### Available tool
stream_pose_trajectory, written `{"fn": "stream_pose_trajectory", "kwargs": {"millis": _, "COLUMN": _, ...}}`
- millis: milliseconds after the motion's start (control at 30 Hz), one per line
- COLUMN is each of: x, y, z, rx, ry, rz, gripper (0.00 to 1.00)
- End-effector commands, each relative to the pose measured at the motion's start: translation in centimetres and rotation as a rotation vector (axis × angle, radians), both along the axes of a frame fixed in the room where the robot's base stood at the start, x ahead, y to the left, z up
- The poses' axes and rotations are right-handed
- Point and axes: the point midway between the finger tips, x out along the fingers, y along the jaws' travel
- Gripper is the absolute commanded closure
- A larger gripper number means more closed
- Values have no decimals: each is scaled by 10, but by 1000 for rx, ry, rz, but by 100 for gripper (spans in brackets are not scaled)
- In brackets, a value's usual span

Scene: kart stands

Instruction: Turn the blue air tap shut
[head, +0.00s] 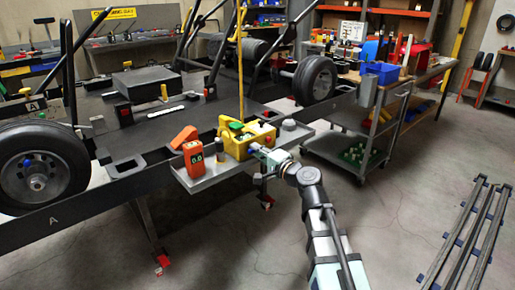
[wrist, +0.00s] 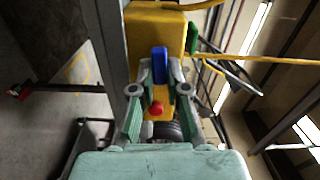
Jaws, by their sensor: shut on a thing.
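The blue air tap (wrist: 160,60) has an upright blue handle on the side of a yellow box (wrist: 156,28) in the wrist view. My gripper (wrist: 160,72) has one finger on each side of the handle and is shut on it. A red knob (wrist: 156,108) shows between the fingers, nearer the palm. In the head view the yellow box (head: 233,146) sits on a grey shelf, and my gripper (head: 259,150) reaches its right front side. There the tap is mostly hidden by my gripper.
An orange meter (head: 194,159) stands left of the box on the grey shelf (head: 203,182). A grey round piece (head: 289,124) is at the shelf's right end. A kart wheel (head: 315,80) and a grey cart (head: 345,150) stand behind to the right. Open floor (head: 400,225) lies at the right front.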

Motion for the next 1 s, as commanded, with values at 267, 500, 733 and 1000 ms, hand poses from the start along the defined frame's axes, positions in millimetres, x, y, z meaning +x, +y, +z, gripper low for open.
{"fn": "stream_pose_trajectory", "kwargs": {"millis": 267, "x": 1, "y": 0, "z": 1, "rx": 62, "ry": 55, "rz": -1, "gripper": 100}}
{"fn": "stream_pose_trajectory", "kwargs": {"millis": 500, "x": 1, "y": 0, "z": 1, "rx": 72, "ry": 65, "rz": -1, "gripper": 100}}
{"fn": "stream_pose_trajectory", "kwargs": {"millis": 733, "x": 1, "y": 0, "z": 1, "rx": 72, "ry": 65, "rz": -1, "gripper": 100}}
{"fn": "stream_pose_trajectory", "kwargs": {"millis": 1000, "x": 1, "y": 0, "z": 1, "rx": 70, "ry": 64, "rz": -1, "gripper": 60}}
